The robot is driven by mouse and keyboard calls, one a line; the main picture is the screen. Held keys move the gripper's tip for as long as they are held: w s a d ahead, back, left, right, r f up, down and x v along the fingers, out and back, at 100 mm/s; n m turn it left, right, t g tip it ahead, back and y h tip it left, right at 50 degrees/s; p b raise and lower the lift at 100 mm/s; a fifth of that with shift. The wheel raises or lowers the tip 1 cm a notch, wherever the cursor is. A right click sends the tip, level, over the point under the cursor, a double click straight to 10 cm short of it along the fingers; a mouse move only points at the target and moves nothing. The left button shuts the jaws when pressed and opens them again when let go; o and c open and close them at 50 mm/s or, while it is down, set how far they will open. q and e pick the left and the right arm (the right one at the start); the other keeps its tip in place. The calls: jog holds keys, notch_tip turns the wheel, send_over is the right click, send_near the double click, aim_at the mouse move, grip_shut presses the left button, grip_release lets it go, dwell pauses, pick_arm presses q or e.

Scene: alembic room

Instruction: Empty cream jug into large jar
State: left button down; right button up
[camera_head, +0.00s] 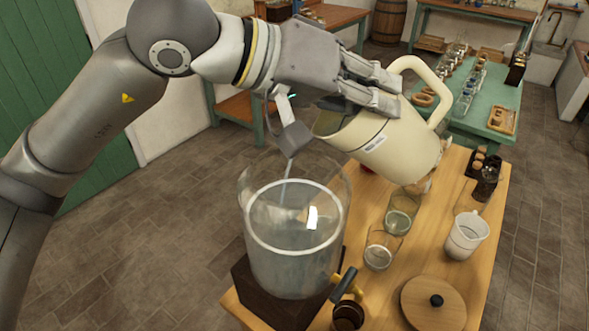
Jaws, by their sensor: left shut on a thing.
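The cream jug (399,147) is tilted steeply, with its mouth down to the left and its handle up to the right. My left gripper (372,92) is shut on it near the upper rim. The large clear glass jar (295,255) stands upright on a dark wooden block on the table. The jug's mouth is above and slightly right of the jar's opening, apart from it. A thin pale streak runs down inside the jar's upper part below the jug. I cannot tell for sure whether it is liquid. My right gripper is not in view.
The wooden table (478,215) holds two small glasses (379,250), a white measuring cup (466,236) and a round wooden lid (433,303) right of the jar. A tap (344,284) is at the jar's lower right. A green table (487,112) with glassware stands behind.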

pick_arm(q)
jog(key=shift+a+r+n+t+h+b, duration=0.3)
jog(key=shift+a+r+h+b, duration=0.65)
jog(key=shift+b, duration=1.85)
dwell(5.2)
